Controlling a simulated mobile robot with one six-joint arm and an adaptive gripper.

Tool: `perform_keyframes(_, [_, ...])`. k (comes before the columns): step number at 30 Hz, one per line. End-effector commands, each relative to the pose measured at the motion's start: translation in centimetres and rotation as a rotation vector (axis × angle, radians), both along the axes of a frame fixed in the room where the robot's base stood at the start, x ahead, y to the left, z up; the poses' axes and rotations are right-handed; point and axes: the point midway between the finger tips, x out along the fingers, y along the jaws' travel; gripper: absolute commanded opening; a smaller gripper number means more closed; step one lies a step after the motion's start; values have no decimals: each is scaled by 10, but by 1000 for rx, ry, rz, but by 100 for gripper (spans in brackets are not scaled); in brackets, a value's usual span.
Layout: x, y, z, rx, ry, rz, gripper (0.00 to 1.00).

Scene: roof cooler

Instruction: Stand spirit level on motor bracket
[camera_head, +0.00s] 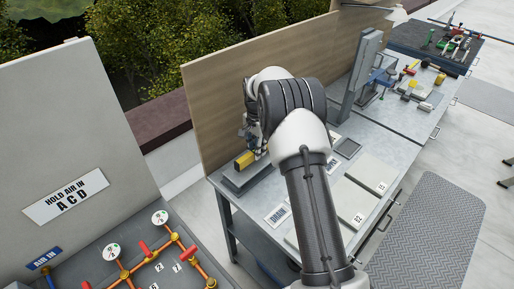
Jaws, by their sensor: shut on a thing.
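A small yellow block, which looks like the spirit level (244,160), is at the left end of the grey bench. My gripper (257,153) is shut on it, partly hidden behind my own arm. A low grey raised piece, which looks like the motor bracket (240,183), lies directly under the level. I cannot tell whether the level touches the bracket or hangs just above it. The gripper's fingertips are small and hard to make out.
Flat numbered plates (352,202) lie on the bench (376,152) right of my arm. A wooden board (222,110) stands behind it. A grey upright stand (361,75) is farther right. A pipe panel with gauges (160,217) and red handles is at lower left.

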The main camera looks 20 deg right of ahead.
Motion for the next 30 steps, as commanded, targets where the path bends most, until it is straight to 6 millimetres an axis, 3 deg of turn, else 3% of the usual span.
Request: perform_keyframes(30, [0,0,-12,-1,-1,0,0])
